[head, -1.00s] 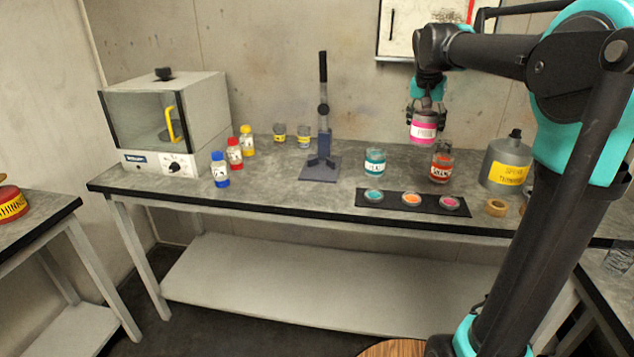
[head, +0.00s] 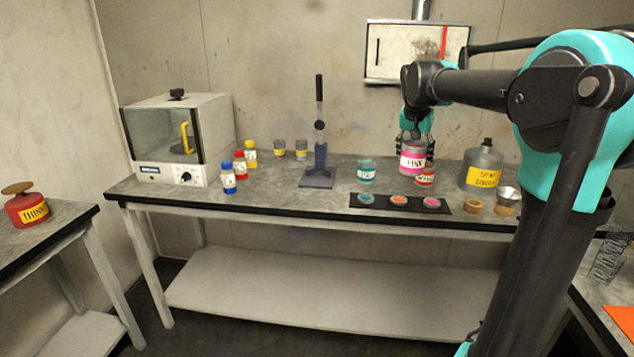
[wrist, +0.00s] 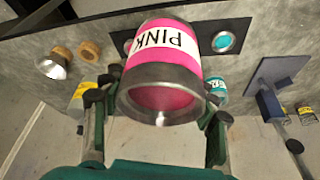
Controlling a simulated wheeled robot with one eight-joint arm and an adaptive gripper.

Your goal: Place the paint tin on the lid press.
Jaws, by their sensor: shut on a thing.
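The paint tin (head: 412,160) has a pink band labelled PINK. It is held upright in the air above the right part of the bench. My gripper (head: 413,142) is shut on it from above. In the wrist view the tin (wrist: 165,75) sits between both fingers of my gripper (wrist: 160,108), its metal rim towards the camera. The lid press (head: 317,177) has a grey base plate and an upright post with a black lever, and stands mid-bench, left of the tin. It shows at the right of the wrist view (wrist: 277,85). The press plate looks empty.
A teal jar (head: 366,171) stands between press and tin. A red jar (head: 425,176) is just below the tin. A black mat (head: 385,202) with colour dishes lies in front. A grey thinner can (head: 482,168) stands right. Bottles (head: 228,178) and an oven (head: 165,140) are left.

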